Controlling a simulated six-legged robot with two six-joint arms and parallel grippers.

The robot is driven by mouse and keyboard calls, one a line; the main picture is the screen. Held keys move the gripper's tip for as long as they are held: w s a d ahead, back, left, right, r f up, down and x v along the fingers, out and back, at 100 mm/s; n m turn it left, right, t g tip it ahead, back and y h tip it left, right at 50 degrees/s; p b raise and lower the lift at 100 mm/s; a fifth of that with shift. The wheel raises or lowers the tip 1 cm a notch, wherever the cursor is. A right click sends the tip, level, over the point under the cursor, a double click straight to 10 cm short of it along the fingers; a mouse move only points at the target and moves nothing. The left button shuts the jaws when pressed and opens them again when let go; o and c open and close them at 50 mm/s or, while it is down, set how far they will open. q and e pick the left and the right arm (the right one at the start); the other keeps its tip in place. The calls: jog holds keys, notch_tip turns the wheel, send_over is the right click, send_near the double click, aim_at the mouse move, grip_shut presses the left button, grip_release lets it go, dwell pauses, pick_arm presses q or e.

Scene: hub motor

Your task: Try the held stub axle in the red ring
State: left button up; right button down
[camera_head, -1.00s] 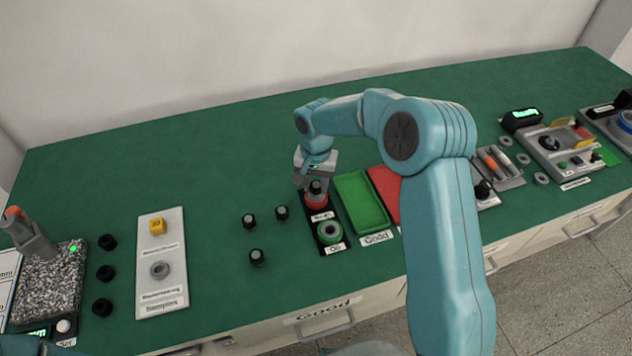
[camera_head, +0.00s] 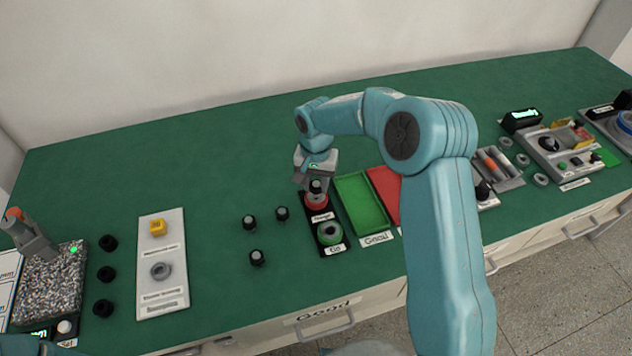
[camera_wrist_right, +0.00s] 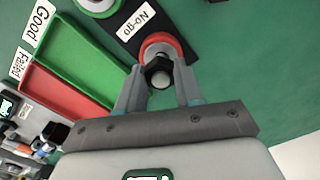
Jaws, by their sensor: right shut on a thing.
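My right gripper (camera_head: 316,182) is over the red ring (camera_head: 315,203) and shut on a stub axle (camera_head: 316,188), a dark piece with a light grey end. In the right wrist view, the axle (camera_wrist_right: 158,76) sits between the fingertips of the gripper (camera_wrist_right: 160,82). It overlaps the red ring (camera_wrist_right: 176,44), which lies on a black plate by a "No-go" label. I cannot tell how deep the axle sits in the ring. A green ring (camera_head: 330,232) lies nearer the front on the same plate. My left gripper is not in view.
A green tray (camera_head: 362,203) and a red tray (camera_head: 384,190) stand right of the plate. Three loose stub axles (camera_head: 257,257) stand to its left. Further left are a grey panel (camera_head: 163,262) and a granite block with a gauge (camera_head: 52,283).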

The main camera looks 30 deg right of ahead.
jog(key=shift+r, duration=0.4)
jog(key=shift+r+p, duration=1.3)
jog(key=shift+r, duration=0.75)
